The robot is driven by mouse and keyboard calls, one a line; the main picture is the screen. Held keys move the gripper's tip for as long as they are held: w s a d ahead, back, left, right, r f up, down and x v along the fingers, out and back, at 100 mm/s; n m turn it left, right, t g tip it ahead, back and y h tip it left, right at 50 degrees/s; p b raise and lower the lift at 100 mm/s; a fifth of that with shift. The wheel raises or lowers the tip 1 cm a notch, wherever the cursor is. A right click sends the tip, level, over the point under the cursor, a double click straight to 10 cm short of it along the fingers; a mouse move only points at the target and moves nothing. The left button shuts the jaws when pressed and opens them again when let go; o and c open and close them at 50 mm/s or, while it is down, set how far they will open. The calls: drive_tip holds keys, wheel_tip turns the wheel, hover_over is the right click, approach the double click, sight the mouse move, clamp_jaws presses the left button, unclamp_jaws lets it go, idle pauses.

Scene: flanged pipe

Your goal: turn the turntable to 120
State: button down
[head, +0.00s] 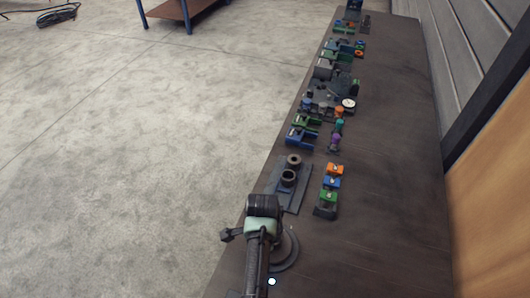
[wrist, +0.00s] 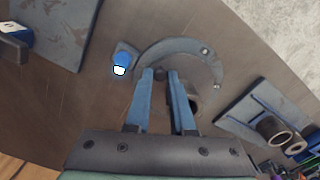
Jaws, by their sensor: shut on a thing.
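The turntable shows in the wrist view as a dark grey curved ring (wrist: 185,46) with small bright bolt heads, lying flat on the brown bench. In the head view part of its curved edge (head: 292,250) shows beside my arm, which hides the rest. My gripper (wrist: 166,74) has two blue-grey fingers, and their tips are shut on a small dark knob inside the ring's curve. Most of the knob is hidden between the fingers. In the head view my gripper's fingertips are hidden by my arm. I cannot read any angle marking.
A blue-and-white lamp or button (wrist: 121,63) on a small plate stands just left of the ring. It shows as a bright dot in the head view (head: 271,282). A plate (head: 297,196) with dark flanged pipe pieces lies ahead. Coloured blocks (head: 331,182) stand beside it. The bench's right side is clear.

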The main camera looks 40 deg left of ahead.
drive_tip(key=shift+w+a+r+m, duration=0.1)
drive_tip(key=shift+w+a+m, duration=0.2)
drive_tip(key=shift+m, duration=0.5)
drive_tip(key=shift+a+m, duration=0.15)
drive_tip(key=shift+m, duration=0.15)
drive_tip(key=c, duration=1.1)
unclamp_jaws()
drive_tip(key=shift+o, duration=0.2)
drive_tip(key=shift+s, duration=0.15)
wheel_tip(320, 180, up, 13)
drive_tip(key=shift+b, duration=0.45)
